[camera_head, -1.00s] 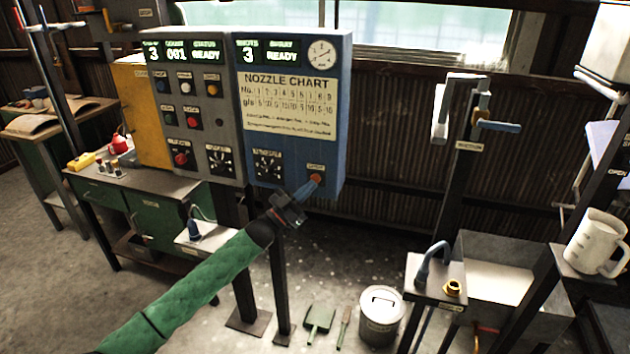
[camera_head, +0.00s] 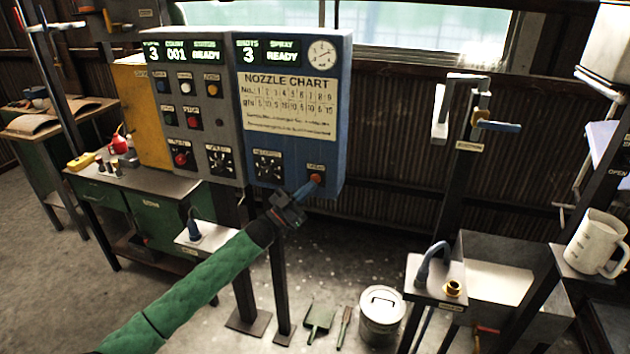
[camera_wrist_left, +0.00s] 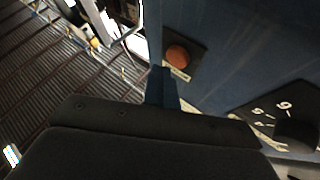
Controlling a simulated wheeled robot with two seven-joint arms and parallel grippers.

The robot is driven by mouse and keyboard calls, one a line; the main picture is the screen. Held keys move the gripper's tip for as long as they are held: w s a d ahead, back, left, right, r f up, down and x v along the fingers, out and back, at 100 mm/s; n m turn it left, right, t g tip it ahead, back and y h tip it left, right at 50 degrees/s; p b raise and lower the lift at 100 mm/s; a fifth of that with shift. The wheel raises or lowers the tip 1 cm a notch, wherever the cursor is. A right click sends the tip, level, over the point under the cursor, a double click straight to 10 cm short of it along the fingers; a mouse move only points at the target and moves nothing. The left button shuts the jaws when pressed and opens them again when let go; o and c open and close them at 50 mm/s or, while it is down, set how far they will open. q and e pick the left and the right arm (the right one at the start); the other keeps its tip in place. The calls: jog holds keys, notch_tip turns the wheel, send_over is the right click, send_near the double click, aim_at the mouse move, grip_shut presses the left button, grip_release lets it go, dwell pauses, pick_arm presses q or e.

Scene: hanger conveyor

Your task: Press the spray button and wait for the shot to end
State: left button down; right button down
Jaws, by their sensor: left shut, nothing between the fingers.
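The spray button (camera_head: 316,179) is an orange-red round button low on the right of the blue control panel (camera_head: 333,110). It also shows in the left wrist view (camera_wrist_left: 178,54), on a dark plate just beyond the fingertips. My left gripper (camera_head: 306,189) is shut and empty, its blue fingers pointing at the button from below left. In the left wrist view a small gap seems to lie between the fingertips (camera_wrist_left: 161,72) and the button. The panel's display (camera_head: 267,51) reads SHOTS 3 and SPRAY READY. My right gripper is not in view.
A grey panel (camera_head: 222,110) with several buttons and knobs adjoins the blue one on the left. A dial (camera_head: 268,165) sits left of the spray button. A lidded bucket (camera_head: 382,315) and a dustpan (camera_head: 319,318) are on the floor. Posts stand on the right.

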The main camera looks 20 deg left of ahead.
pick_arm(q)
jog(key=shift+w, duration=0.15)
dwell(0.5)
jog(key=shift+w, duration=0.3)
dwell(0.4)
jog(key=shift+w+b, duration=0.4)
jog(key=shift+w, duration=0.05)
dwell(0.4)
jog(key=shift+s, duration=0.15)
dwell(0.3)
jog(key=shift+s, duration=0.75)
jog(key=shift+p, duration=0.3)
